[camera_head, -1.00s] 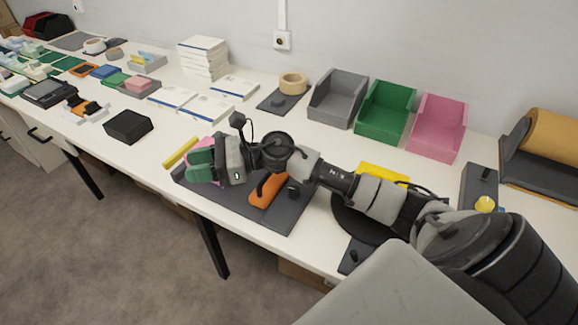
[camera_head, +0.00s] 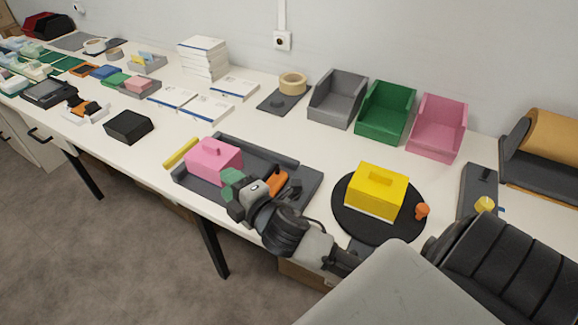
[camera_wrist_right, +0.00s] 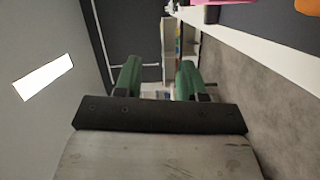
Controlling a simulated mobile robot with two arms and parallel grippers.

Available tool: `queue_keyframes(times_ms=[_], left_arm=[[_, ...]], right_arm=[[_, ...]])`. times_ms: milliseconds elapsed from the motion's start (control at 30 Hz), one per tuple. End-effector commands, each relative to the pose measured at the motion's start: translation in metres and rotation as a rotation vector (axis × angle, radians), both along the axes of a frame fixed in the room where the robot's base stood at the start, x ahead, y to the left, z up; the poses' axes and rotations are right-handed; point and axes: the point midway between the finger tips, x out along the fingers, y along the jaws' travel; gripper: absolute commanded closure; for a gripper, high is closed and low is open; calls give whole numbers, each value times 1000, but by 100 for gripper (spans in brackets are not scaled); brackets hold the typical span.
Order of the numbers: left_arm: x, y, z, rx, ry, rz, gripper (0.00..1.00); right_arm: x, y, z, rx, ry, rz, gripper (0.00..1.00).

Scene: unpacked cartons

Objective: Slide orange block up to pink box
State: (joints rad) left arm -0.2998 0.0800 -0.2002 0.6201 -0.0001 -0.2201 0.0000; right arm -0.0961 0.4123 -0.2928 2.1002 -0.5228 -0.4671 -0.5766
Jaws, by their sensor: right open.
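The pink box (camera_head: 213,160) with a small knob on top sits at the left end of the dark grey tray (camera_head: 306,193). The orange block (camera_head: 277,183) is on the tray to its right, partly hidden behind my right gripper; a gap separates it from the pink box. My right gripper (camera_head: 231,185) is open, its green fingers pointing left, at the tray's front side near the pink box. The wrist view shows nothing between the fingers (camera_wrist_right: 160,80), with slivers of the pink box (camera_wrist_right: 208,2) and orange block (camera_wrist_right: 308,6) at its top edge. My left gripper is out of view.
A yellow box (camera_head: 377,190) stands on a black round plate (camera_head: 345,222) right of the tray. A yellow bar (camera_head: 181,153) lies by the tray's left end. Grey, green and pink bins (camera_head: 437,128) stand behind. The table's front edge is close to my gripper.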

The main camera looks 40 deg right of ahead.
Motion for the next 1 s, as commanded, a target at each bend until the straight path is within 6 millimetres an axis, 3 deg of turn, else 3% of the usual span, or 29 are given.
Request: queue_keyframes(times_ms=[500, 1000], left_arm=[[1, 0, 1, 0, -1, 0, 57], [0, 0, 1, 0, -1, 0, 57]], right_arm=[[-73, -19, -73, 503, 464, -322, 60], [-155, -15, -117, 823, 829, -601, 60]])
